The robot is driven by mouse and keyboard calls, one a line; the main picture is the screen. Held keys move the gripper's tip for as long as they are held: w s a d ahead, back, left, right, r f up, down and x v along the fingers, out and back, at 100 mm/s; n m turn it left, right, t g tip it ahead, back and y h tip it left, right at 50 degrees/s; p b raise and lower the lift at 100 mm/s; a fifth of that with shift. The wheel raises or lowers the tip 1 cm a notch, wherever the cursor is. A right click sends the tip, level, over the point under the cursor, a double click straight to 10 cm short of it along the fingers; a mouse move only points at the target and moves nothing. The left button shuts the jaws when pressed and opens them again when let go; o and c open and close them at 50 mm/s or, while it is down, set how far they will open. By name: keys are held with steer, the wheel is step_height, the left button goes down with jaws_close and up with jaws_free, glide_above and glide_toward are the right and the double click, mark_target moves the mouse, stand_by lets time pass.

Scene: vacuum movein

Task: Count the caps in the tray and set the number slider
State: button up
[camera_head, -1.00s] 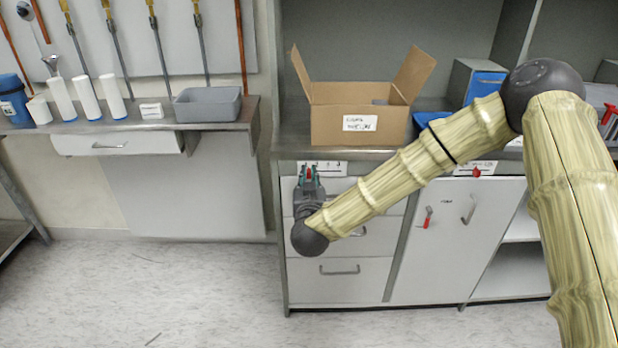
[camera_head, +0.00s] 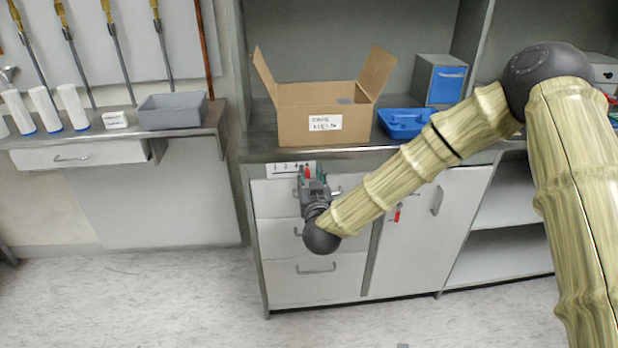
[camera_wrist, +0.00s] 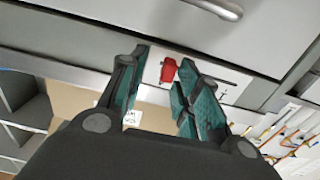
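The number slider's white label strip (camera_head: 280,168) sits on the counter's front edge below the cardboard box. Its red knob (camera_head: 307,172) is near the strip's right end; it also shows in the wrist view (camera_wrist: 168,70). My gripper (camera_head: 313,176) is at the knob, with its green-padded fingers apart on either side. In the wrist view my gripper (camera_wrist: 163,64) has a gap on the knob's left, and the knob is close to the right finger; contact is unclear. A blue tray (camera_head: 405,134) stands right of the box. I cannot make out caps in it.
An open cardboard box (camera_head: 308,122) with a label stands on the counter. A blue-fronted drawer unit (camera_head: 440,82) is behind the tray. A grey bin (camera_head: 172,112) and white cylinders (camera_head: 72,106) stand on the left bench. Drawers (camera_head: 310,278) lie below my gripper; the floor is clear.

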steer(key=shift+a, duration=0.15)
steer(key=s+d, duration=0.2)
steer(key=s, duration=1)
stand_by(0.3)
steer(key=s+d+f+g, duration=0.2)
steer(key=s+f+g, duration=0.15)
steer(key=f, duration=0.55)
steer(key=s+d+f+g, duration=0.2)
steer(key=s+f, duration=0.2)
steer(key=f, duration=0.5)
steer(key=s+d+f+g, duration=0.3)
steer(key=s+d+f, duration=0.2)
steer(key=s+f, duration=0.3)
steer(key=s+d+f+g, duration=0.4)
steer(key=s+d+f, duration=0.1)
steer(key=s+f, duration=0.25)
steer(key=s+d+f+m+g+h, duration=0.1)
steer(key=s+d+f+g, duration=0.15)
steer(key=s+d, duration=0.4)
steer(key=s+d+f+m+g+h, duration=0.1)
steer(key=s+d+f+g+h, duration=0.2)
steer(key=s, duration=0.7)
step_height(320, 180, up, 16)
steer(key=y+p, duration=0.1)
steer(key=p, duration=1.4)
steer(key=shift+s+d+f, duration=0.15)
steer(key=shift+d+f, duration=0.1)
steer(key=shift+d, duration=0.15)
